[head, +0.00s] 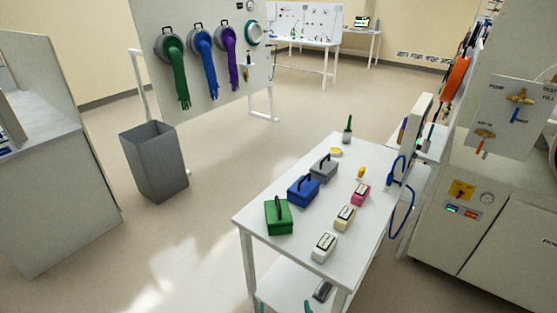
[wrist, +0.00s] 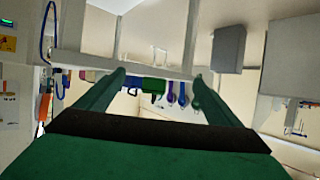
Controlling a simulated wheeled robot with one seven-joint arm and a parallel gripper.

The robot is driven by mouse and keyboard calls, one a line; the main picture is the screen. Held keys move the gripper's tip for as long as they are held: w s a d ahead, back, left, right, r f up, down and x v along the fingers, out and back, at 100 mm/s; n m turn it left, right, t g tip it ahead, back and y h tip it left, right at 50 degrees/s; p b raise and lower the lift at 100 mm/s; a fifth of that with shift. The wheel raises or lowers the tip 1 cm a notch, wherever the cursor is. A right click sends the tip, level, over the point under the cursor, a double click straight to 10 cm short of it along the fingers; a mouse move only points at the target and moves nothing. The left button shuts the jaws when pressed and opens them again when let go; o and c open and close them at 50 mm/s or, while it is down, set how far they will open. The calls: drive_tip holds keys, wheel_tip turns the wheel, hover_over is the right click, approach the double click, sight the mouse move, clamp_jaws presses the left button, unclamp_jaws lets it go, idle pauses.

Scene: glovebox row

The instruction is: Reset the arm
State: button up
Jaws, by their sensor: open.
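My gripper (wrist: 159,76) shows in the wrist view with its two dark green fingers spread wide apart and nothing between them. Its dark pad and green body fill the bottom of that view. In the head view, two small teal tips at the bottom edge, in front of the white table (head: 250,222), look like my fingertips. The rest of my arm is out of view there. Beyond the fingers, the wrist view shows the table edge and a green case (wrist: 152,86), apparently upside down. The fingers look apart from both.
The table holds green (head: 279,216), blue (head: 304,190) and grey (head: 323,168) cases and several small labelled boxes. A grey bin (head: 155,162) stands left of it. A blue hose (head: 401,212) hangs at its right, near a machine cabinet (head: 490,225). Floor between bin and table is clear.

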drive_tip(key=s+f+h, duration=0.1)
drive_tip(key=s+f, duration=0.3)
drive_tip(key=s, duration=1.1)
drive_tip(key=s+a+r+t, duration=0.1)
drive_tip(key=s+r, duration=0.1)
drive_tip(key=s, duration=0.4)
drive_tip(key=s+r+t, duration=0.1)
drive_tip(key=s+r, duration=0.1)
drive_tip(key=s, duration=0.5)
drive_tip(key=shift+s+a, duration=0.3)
drive_tip(key=shift+a, duration=0.05)
